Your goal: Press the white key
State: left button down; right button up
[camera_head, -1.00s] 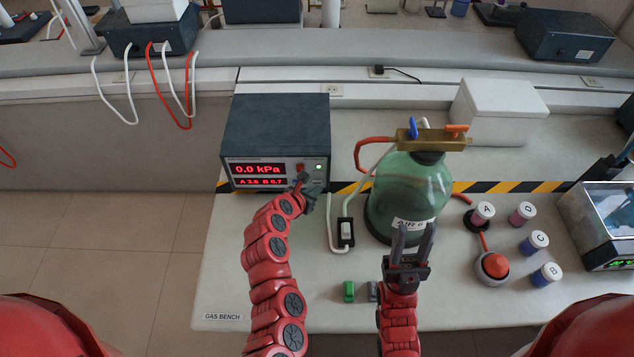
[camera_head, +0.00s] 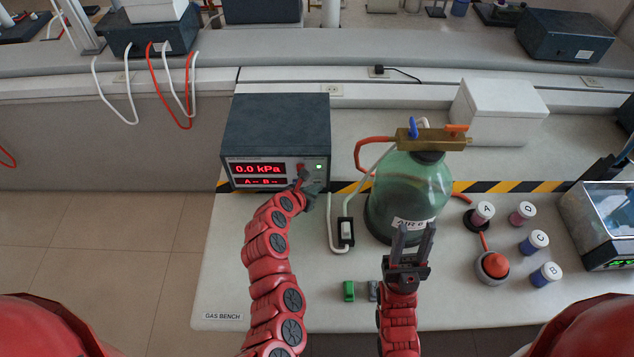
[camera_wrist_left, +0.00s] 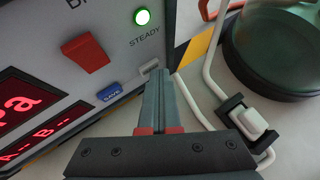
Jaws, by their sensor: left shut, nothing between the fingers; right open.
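The gauge box (camera_head: 276,125) stands at the left of the bench, its red display reading 0.0 kPa above "A-- B--". In the left wrist view its panel shows a red switch (camera_wrist_left: 86,54), a blue SAVE key (camera_wrist_left: 109,92), a lit green lamp (camera_wrist_left: 142,17) marked STEADY and a small white key (camera_wrist_left: 149,66). My left gripper (camera_head: 302,182) is shut and empty at the panel. Its fingertips (camera_wrist_left: 158,74) are right at the white key and partly cover it; I cannot tell whether they touch. My right gripper (camera_head: 414,232) is open and empty before the green flask.
The green flask (camera_head: 408,190) with brass valve head (camera_head: 432,138) stands right of the gauge box. A white rocker switch (camera_head: 346,232) on a cable lies between them. Several labelled vials and a red button (camera_head: 494,264) stand at the right. The front left of the bench is clear.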

pick_arm(q)
jog(key=shift+w+a+r, duration=0.1)
jog(key=shift+w+r, duration=0.2)
jog(key=shift+r, duration=0.15)
dwell(0.5)
jog(key=shift+s, duration=0.15)
jog(key=shift+s+f+p, duration=0.25)
jog(key=shift+s+p, duration=0.1)
jog(key=shift+p, duration=0.05)
jog(key=shift+s, duration=0.2)
jog(key=shift+f, duration=0.1)
